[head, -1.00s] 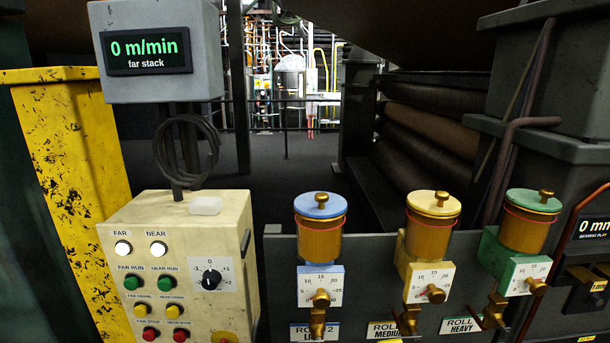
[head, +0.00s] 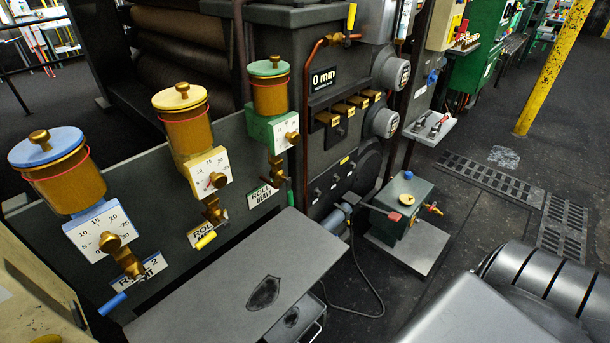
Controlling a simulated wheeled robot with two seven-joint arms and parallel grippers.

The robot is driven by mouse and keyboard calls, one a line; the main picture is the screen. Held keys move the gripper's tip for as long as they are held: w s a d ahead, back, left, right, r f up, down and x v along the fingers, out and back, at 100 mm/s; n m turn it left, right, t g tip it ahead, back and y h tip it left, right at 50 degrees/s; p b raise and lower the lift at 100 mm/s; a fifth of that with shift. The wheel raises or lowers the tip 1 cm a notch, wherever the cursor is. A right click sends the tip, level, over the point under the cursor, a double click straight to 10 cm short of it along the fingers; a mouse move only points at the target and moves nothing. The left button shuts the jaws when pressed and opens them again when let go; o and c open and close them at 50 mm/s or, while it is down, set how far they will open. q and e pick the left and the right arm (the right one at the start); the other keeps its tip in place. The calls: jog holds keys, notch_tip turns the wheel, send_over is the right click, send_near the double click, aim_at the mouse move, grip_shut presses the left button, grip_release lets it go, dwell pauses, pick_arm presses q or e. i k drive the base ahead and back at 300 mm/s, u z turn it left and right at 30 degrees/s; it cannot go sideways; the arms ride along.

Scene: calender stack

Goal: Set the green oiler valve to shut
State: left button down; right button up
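The green oiler (head: 270,92) has a green lid, an amber cup with a red band and a green block with a white dial (head: 286,132). It is the farthest of three oilers on the grey panel. Its brass valve (head: 275,172) sits below the dial, above the "ROLL HEAVY" label (head: 263,194). The valve's small handle (head: 290,198) seems to hang down, but its exact setting is too small to tell. Neither of my grippers is in view.
The yellow oiler (head: 184,120) and the blue oiler (head: 58,172) stand nearer on the left. A grey bench top (head: 225,290) lies before the panel. A small green box (head: 402,195) with a cable stands on the floor. Floor grates (head: 490,180) lie right.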

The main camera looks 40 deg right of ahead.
aim_at(288, 192)
jog(key=u, duration=1.45)
jog(key=k, duration=1.9)
jog(key=z, duration=2.4)
jog(key=i, duration=0.5)
jog(key=u, duration=0.1)
